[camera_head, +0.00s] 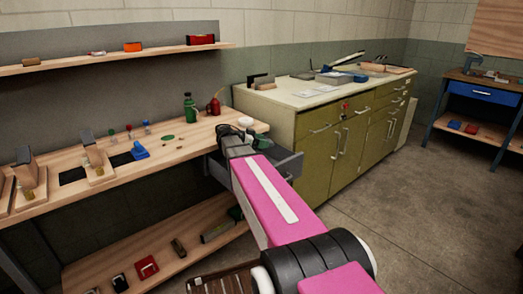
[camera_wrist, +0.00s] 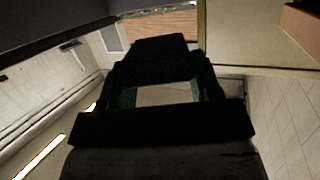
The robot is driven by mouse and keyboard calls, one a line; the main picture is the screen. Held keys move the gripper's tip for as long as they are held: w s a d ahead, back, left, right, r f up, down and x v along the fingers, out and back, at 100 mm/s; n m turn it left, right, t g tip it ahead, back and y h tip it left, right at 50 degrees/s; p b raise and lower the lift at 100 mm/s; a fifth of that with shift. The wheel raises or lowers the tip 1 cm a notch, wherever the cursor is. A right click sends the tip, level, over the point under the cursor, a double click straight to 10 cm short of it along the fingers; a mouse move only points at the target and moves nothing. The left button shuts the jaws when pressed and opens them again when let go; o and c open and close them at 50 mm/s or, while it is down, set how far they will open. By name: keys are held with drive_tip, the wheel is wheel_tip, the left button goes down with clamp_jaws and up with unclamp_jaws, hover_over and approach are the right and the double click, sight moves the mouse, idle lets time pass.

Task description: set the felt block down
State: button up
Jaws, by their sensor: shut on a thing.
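My gripper (camera_head: 243,140) is at the right end of the wooden workbench (camera_head: 190,143), at the end of my pink arm. In the wrist view my gripper (camera_wrist: 160,90) is a dark frame with two fingers, shut on a dark block (camera_wrist: 157,48) across their far ends. I take this to be the felt block; its texture is too dark to tell. In the head view the block is hard to make out among the dark gripper parts. I cannot tell whether it touches the bench.
A green bottle (camera_head: 190,107) and a red oil can (camera_head: 214,105) stand behind my gripper, near a white round thing (camera_head: 245,121). A blue item (camera_head: 139,150) lies to the left. A green cabinet (camera_head: 325,150) stands to the right. The bench's middle has bare room.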

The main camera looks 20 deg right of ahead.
drive_tip(key=shift+f, duration=2)
drive_tip(key=shift+f, duration=0.6)
drive_tip(key=o, duration=0.9)
drive_tip(key=shift+r, duration=0.15)
drive_tip(key=v, duration=0.7)
drive_tip(key=shift+a+r, duration=0.25)
drive_tip(key=shift+r, duration=0.3)
